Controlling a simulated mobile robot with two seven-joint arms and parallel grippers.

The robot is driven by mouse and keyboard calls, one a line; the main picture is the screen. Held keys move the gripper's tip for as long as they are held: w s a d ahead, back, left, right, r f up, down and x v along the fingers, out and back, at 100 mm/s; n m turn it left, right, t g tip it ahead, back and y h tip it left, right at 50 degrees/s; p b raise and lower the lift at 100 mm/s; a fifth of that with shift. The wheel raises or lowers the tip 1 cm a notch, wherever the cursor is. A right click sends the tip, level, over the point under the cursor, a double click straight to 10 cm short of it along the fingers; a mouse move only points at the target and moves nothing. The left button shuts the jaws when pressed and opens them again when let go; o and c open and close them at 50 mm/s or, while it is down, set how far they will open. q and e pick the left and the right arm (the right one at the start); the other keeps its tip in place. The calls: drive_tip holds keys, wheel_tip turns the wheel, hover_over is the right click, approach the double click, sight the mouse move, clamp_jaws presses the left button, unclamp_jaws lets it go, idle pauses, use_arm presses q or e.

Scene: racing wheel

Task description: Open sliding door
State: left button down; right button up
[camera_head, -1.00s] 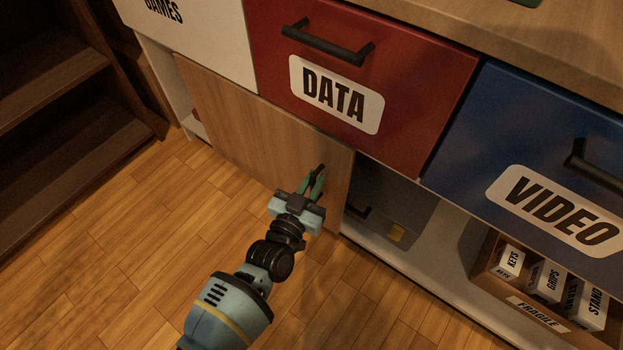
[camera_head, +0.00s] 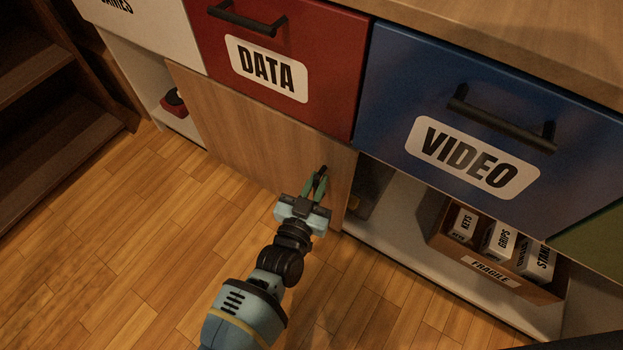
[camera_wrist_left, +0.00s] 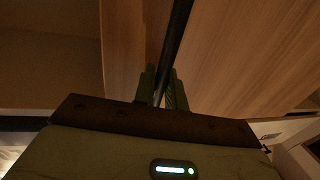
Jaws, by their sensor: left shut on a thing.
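The sliding door (camera_head: 255,125) is a light wooden panel under the red DATA drawer in the head view. It stands with an open gap on its left and an open compartment on its right. My left gripper (camera_head: 319,184) is at the door's right part, shut on the handle. In the left wrist view the door handle (camera_wrist_left: 176,40) is a dark bar running between the two fingers of my left gripper (camera_wrist_left: 162,84). The fingers hide part of the handle in the head view. My right gripper is not in view.
A box marked FRAGILE (camera_head: 490,270) with several small cartons stands in the right compartment. A red object (camera_head: 174,103) sits in the left gap. The blue VIDEO drawer (camera_head: 420,90) is above. A dark shelf (camera_head: 60,130) stands at left. Floor in front is clear.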

use_arm(q)
drive_tip(key=shift+s+d+f, duration=0.15)
drive_tip(key=shift+s+d, duration=0.15)
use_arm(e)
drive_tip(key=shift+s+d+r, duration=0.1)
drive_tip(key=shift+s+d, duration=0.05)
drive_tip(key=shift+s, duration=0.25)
use_arm(q)
drive_tip(key=c, duration=1.8)
unclamp_jaws()
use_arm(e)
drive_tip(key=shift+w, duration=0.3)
